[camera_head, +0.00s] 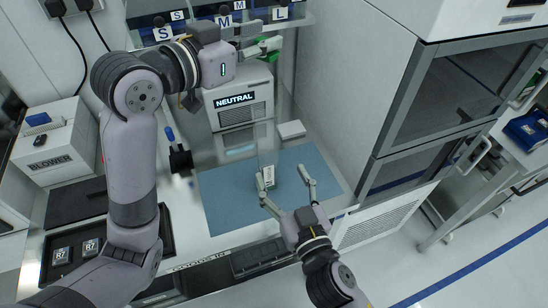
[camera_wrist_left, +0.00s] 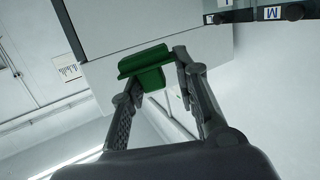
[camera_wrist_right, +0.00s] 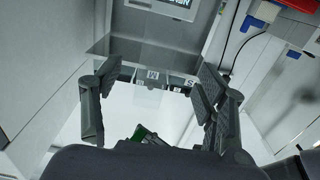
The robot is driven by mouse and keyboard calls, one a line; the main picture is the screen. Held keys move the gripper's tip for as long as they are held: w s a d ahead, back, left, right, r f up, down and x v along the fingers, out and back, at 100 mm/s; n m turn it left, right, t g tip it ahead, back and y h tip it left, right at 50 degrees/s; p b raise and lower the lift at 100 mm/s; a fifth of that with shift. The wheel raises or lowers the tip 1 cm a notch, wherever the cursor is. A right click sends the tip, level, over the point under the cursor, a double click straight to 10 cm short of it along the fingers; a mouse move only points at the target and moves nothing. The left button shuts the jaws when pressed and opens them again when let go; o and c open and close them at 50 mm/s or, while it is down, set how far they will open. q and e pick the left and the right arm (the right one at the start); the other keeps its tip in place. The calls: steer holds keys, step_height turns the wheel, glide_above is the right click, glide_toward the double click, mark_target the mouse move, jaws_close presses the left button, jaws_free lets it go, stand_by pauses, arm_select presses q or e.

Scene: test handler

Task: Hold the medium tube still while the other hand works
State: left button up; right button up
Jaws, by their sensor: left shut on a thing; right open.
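My left gripper (camera_head: 262,46) is up at the rear, in front of the labelled bins. It is shut on a green piece (camera_wrist_left: 143,65), which sits between its fingertips in the left wrist view. I cannot tell whether this piece is the medium tube or part of it. My right gripper (camera_head: 285,175) is open low over the blue mat (camera_head: 228,205). A small pale labelled piece (camera_head: 268,172) is between its fingers, close to the left one. Something green (camera_wrist_right: 143,133) shows low between the fingers in the right wrist view.
Bins marked S, M and L (camera_head: 281,13) line the back. The NEUTRAL machine (camera_head: 238,102) stands behind the mat. A BLOWER box (camera_head: 52,150) is at the left, and a tall cabinet (camera_head: 440,110) is at the right. The left part of the mat is clear.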

mark_target(268, 149)
steer(key=x, duration=1.1)
steer(key=shift+f, duration=0.1)
steer(key=shift+s, duration=0.1)
steer(key=shift+c, duration=0.6)
steer(key=c, duration=1.1)
steer(key=shift+c, duration=0.2)
arm_select(q)
steer(key=w+d+f+n+t+y, duration=0.1)
steer(key=w+f+n+t+y, duration=0.35)
steer(key=f+y, duration=0.2)
steer(key=s+r+n+y, duration=0.1)
steer(key=n+y, duration=0.1)
steer(key=y, duration=0.1)
steer(key=s+r+n+y, duration=0.1)
steer(key=s+n+y, duration=0.1)
steer(key=y, duration=0.1)
steer(key=s+n+y, duration=0.1)
steer(key=n+y, duration=0.1)
steer(key=y, duration=0.1)
steer(key=shift+s+a+r+g+y, duration=0.15)
steer(key=shift+s+r+g+y, duration=0.15)
steer(key=shift+r+g+y, duration=0.1)
arm_select(e)
steer(key=shift+d, duration=0.1)
arm_select(q)
steer(key=shift+s+a+r+n+y, duration=0.15)
steer(key=shift+s+r+n+y, duration=0.1)
steer(key=shift+s+n+y, duration=0.1)
